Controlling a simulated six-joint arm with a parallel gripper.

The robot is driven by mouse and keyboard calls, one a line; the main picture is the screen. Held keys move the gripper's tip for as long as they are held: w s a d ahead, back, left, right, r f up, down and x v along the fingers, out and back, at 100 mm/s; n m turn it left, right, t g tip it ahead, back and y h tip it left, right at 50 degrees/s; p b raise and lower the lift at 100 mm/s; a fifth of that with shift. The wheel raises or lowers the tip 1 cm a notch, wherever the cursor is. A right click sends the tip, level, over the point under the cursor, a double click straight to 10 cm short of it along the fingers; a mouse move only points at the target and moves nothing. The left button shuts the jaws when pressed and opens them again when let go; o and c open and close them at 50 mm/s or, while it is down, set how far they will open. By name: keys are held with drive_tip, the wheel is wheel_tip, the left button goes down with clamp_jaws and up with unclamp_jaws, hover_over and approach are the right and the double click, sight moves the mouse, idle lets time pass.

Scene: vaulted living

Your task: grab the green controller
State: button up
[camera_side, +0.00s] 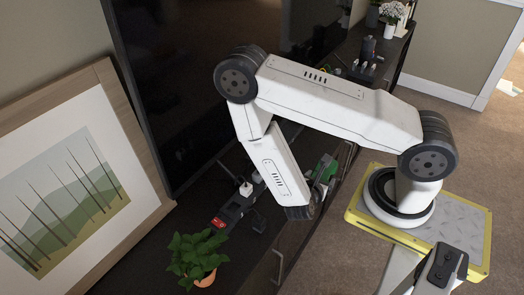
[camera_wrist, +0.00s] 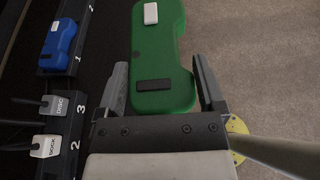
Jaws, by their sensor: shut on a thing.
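The green controller (camera_wrist: 160,60) fills the upper middle of the wrist view, with a white tab and a dark patch on its face. My gripper (camera_wrist: 159,66) is shut on its near end, one grey finger along each side. In the side view the green controller (camera_side: 326,168) shows partly behind my arm, at the cabinet's front edge. My gripper is mostly hidden there. I cannot tell whether the controller touches the cabinet.
A blue controller (camera_wrist: 60,42) sits in a black numbered dock at left. A potted plant (camera_side: 197,254), framed picture (camera_side: 70,195) and dark screen (camera_side: 185,70) stand nearby. Carpet (camera_wrist: 270,60) lies right.

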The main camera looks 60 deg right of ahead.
drive_tip(key=shift+s+a+r, duration=0.2)
drive_tip(key=shift+s+r, duration=0.05)
drive_tip(key=shift+s, duration=0.3)
drive_tip(key=shift+s+a+r, duration=0.25)
drive_tip(key=shift+s+r, duration=0.05)
drive_tip(key=shift+s, duration=0.3)
drive_tip(key=shift+s+a+r, duration=0.2)
drive_tip(key=shift+s+r, duration=0.05)
drive_tip(key=shift+s, duration=0.3)
